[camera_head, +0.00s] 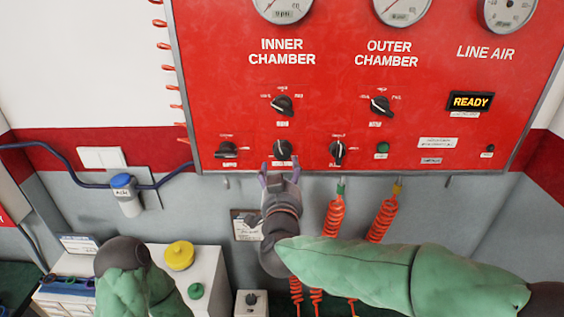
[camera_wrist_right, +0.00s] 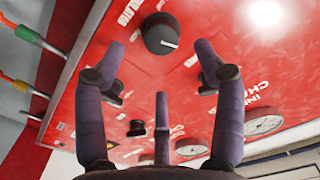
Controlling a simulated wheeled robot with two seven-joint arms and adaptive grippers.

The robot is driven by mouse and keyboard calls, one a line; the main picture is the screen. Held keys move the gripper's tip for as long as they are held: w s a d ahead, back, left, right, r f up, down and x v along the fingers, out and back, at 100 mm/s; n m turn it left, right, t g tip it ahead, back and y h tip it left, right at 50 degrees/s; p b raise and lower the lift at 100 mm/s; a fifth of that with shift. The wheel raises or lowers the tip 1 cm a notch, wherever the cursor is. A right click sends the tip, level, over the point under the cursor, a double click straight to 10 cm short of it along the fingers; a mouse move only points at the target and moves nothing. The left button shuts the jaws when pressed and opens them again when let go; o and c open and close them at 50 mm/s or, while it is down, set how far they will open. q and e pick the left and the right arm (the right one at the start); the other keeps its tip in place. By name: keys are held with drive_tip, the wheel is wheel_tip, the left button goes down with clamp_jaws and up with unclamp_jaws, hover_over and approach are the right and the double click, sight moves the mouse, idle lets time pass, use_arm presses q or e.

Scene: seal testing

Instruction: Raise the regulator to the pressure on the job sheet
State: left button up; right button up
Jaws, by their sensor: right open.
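A red test panel (camera_head: 230,85) fills the upper part of the head view. Its lower row holds a middle black knob (camera_head: 283,148), with a small label partly hidden below it. My right gripper (camera_head: 279,170) is open just below and in front of this knob. In the right wrist view, a large black knob with a white pointer line (camera_wrist_right: 160,34) lies between and beyond the spread fingers (camera_wrist_right: 163,62), with no visible contact. A clipboard with a sheet (camera_head: 246,226), possibly the job sheet, is partly behind my right arm. My left gripper is out of view.
Neighbouring knobs sit left (camera_head: 227,150) and right (camera_head: 338,150), with selectors above (camera_head: 281,105). Gauges (camera_head: 283,8) are cut off at the top. A lit READY display (camera_head: 471,102) and coiled red hoses (camera_head: 382,218) are at right. A white cabinet (camera_head: 208,275) stands lower left.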

drive_tip(key=shift+s+f, duration=0.1)
drive_tip(key=shift+s, duration=2.1)
